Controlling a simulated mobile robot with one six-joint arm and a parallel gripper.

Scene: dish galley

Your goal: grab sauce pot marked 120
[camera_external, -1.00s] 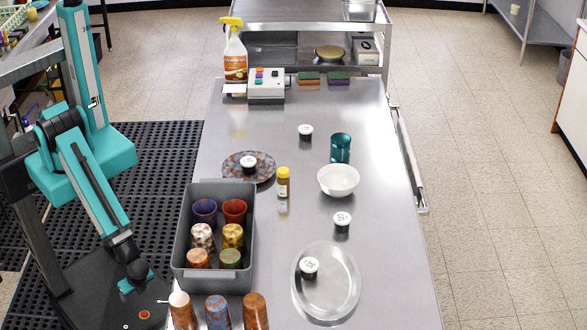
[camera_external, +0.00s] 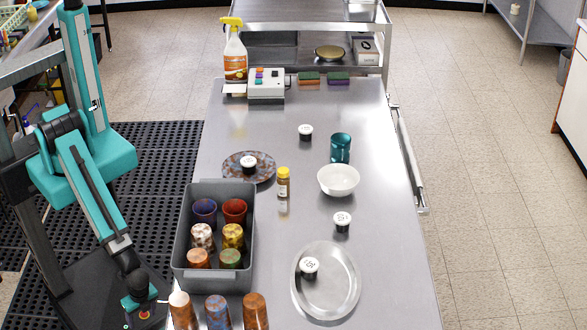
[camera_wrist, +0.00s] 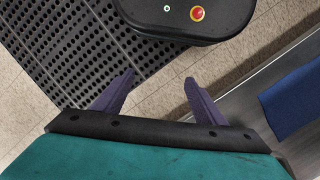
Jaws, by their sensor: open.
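Several small black sauce pots with white marked lids stand on the steel table (camera_external: 275,130). One pot (camera_external: 305,132) is at the back middle. Another pot (camera_external: 249,165) sits on the speckled plate (camera_external: 268,175) at left. A third pot (camera_external: 342,221) is right of centre. One more pot (camera_external: 309,267) sits on the oval metal tray (camera_external: 340,305) at the front. The lid marks are too small to tell which reads 120. In the wrist view my gripper (camera_wrist: 160,92) is open and empty above the floor beside the table, far from the pots. In the external view its fingers are not clear.
A grey bin (camera_external: 250,232) of several cups stands at the table's left, with more cups (camera_external: 217,311) in front. A spray bottle (camera_external: 235,55) is at the back.

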